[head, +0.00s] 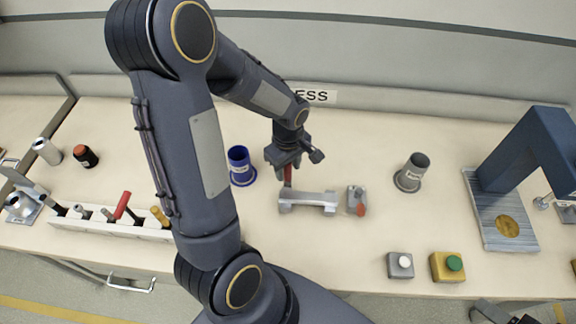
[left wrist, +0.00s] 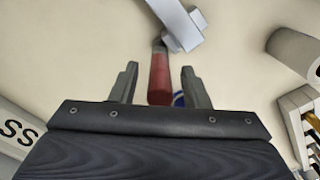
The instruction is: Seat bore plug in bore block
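My left gripper (head: 287,160) is over the bench, above and behind a grey metal block (head: 308,202). A red-handled piece (head: 288,175), which looks like the plug, shows just under the fingers; its lower part is hard to see. In the left wrist view the fingers of my left gripper (left wrist: 160,80) are apart, with the red handle (left wrist: 159,82) between them and a gap on each side. The handle's grey end meets or overlaps the grey block (left wrist: 178,22); I cannot tell whether it touches. My right gripper is not in view.
A small grey fixture with an orange-red knob (head: 357,200) stands right of the block. A blue cup (head: 241,167) is at left, a grey cup (head: 411,172) at right. A tool rack (head: 130,230), button boxes (head: 447,267) and a blue press (head: 530,150) stand farther out.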

